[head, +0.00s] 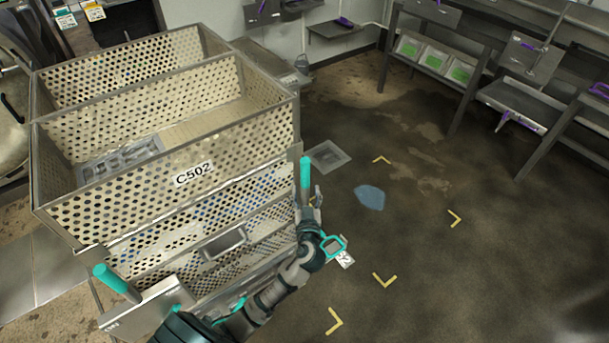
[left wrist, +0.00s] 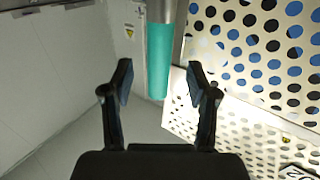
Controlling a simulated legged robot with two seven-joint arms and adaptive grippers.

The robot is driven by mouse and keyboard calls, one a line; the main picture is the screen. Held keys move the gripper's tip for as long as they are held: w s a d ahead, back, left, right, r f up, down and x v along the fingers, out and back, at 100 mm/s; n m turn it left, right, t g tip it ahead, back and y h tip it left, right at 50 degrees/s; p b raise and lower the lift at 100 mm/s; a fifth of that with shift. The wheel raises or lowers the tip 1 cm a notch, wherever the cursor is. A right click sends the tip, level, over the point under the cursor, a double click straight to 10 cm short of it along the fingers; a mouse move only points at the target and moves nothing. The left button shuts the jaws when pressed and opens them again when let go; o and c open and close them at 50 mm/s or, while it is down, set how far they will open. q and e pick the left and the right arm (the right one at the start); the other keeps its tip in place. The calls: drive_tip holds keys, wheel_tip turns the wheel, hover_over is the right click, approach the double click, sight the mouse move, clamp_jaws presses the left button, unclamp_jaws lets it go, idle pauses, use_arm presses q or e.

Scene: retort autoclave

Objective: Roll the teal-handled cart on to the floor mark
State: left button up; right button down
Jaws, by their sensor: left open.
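The cart (head: 165,205) is a perforated metal basket cart labelled C502, at the left of the head view. It has two teal handles, one at its right corner (head: 305,172) and one at its front left (head: 117,284). My left gripper (head: 312,203) is at the right handle, just below its teal grip. In the left wrist view the open fingers (left wrist: 160,72) have the teal handle (left wrist: 159,60) showing between and beyond their tips; contact is not visible. The floor mark, yellow corner brackets (head: 384,281), lies to the right of the cart. My right gripper is not in view.
A blue patch (head: 369,197) lies on the floor among the brackets, and a square drain (head: 327,155) sits near the cart. Racks with trays (head: 432,60) stand along the back right. The dark floor at the right is clear.

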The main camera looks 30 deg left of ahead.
sight(305, 181)
use_arm(q)
drive_tip(key=x, duration=0.6)
drive_tip(key=shift+w+a+p, duration=0.15)
drive_tip(key=shift+w+p, duration=0.15)
clamp_jaws()
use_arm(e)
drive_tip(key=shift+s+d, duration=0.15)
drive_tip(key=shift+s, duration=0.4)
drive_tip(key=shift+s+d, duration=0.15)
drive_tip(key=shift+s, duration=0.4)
